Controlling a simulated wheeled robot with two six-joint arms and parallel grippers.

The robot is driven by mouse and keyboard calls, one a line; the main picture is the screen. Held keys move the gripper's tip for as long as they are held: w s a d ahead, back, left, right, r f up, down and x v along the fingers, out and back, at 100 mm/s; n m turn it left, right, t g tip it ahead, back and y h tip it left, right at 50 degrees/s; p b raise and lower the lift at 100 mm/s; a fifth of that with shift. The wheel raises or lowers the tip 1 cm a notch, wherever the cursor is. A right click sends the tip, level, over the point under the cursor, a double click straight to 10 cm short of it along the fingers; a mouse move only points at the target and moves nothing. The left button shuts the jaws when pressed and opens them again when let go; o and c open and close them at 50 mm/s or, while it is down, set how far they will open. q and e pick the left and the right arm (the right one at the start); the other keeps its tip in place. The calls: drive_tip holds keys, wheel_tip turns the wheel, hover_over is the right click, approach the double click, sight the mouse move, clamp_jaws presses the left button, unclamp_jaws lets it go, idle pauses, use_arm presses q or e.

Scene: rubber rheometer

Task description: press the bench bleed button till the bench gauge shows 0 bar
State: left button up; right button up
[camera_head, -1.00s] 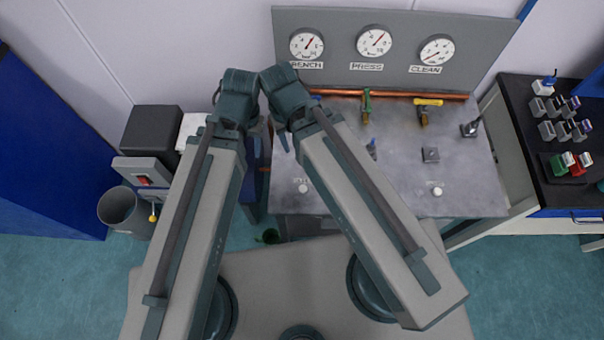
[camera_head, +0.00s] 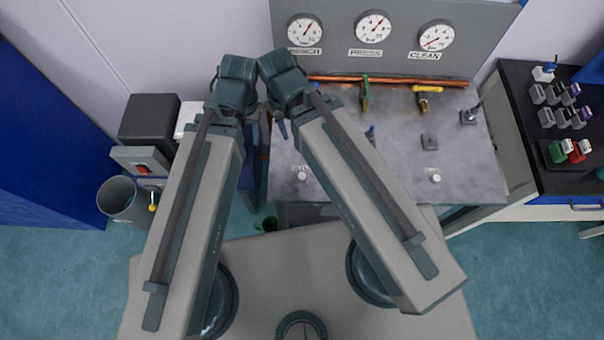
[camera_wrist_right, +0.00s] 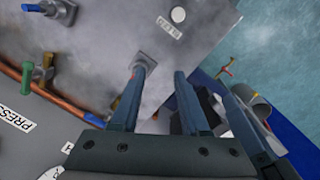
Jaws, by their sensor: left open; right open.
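The bench gauge (camera_head: 304,30) is the left of three dials on the grey panel. Its red needle points to the upper right, well off to one side; the figures are too small to read. The bench bleed button (camera_head: 301,177) is a white round knob near the bench's front left; a white knob with a label also shows in the right wrist view (camera_wrist_right: 178,14). My right gripper (camera_wrist_right: 160,75) is open and empty over the bench, apart from the white knob.
A copper pipe (camera_head: 390,79) with a green valve (camera_head: 365,93) and a yellow valve (camera_head: 424,96) runs along the back. Another white button (camera_head: 435,178) is at the right. A blue-tipped lever (camera_head: 370,135) stands beside my right arm. A bin (camera_head: 120,198) stands left.

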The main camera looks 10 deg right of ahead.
clamp_jaws()
idle(1.7)
